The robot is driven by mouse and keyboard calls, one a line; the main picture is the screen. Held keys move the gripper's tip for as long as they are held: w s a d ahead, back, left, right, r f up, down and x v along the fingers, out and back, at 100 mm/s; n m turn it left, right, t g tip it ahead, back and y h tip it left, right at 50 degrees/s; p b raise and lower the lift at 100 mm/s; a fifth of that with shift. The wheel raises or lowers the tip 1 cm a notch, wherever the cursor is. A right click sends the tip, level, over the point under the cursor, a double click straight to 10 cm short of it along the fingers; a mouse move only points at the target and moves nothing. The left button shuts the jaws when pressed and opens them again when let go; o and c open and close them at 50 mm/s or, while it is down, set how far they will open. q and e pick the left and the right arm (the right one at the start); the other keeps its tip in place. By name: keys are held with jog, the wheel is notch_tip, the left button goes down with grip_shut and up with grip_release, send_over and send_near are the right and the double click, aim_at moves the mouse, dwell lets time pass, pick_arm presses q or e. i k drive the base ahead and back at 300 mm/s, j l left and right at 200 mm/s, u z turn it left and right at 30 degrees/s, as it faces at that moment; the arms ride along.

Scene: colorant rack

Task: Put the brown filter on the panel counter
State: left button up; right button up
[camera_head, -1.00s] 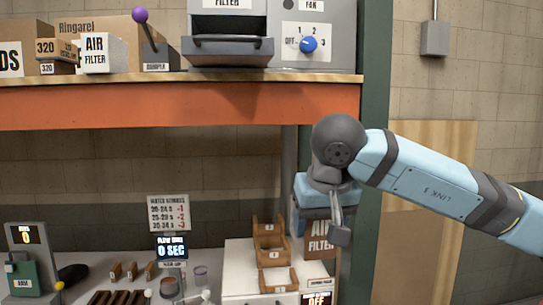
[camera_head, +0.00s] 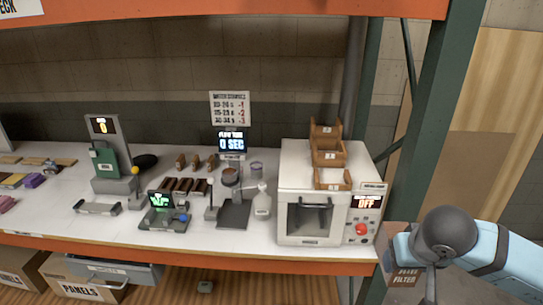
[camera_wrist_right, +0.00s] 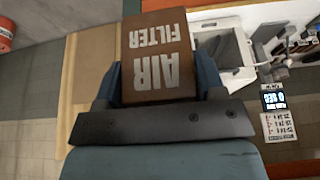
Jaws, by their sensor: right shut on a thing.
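The brown filter (camera_wrist_right: 157,57) is a brown block lettered "AIR FILTER". My right gripper (camera_wrist_right: 158,80) is shut on it, with one finger on each side. In the head view, the filter (camera_head: 404,278) shows at the lower right, partly hidden by my right arm. I cannot tell which part is the panel counter. My left gripper is out of view.
A white oven (camera_head: 309,216) with wooden trays on top stands at the counter's right end. A scale (camera_head: 109,165), a bottle (camera_head: 262,202) and small devices crowd the middle. An orange beam (camera_head: 180,252) edges the counter. A green upright (camera_head: 433,110) stands at right.

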aim_at(52, 204)
jog(key=i+j+u, duration=0.2)
jog(key=j, duration=0.5)
jog(key=i+j+u, duration=0.15)
jog(key=j, duration=0.5)
jog(key=i+j+u, duration=0.2)
jog(key=i+j, duration=0.15)
jog(key=j, duration=0.25)
jog(key=i+j+u, duration=0.2)
jog(key=j, duration=0.35)
jog(key=i+j+u, duration=0.2)
jog(key=i+j, duration=0.25)
jog(key=i+j+u, duration=0.15)
jog(key=i+j, duration=0.25)
jog(key=j, duration=0.15)
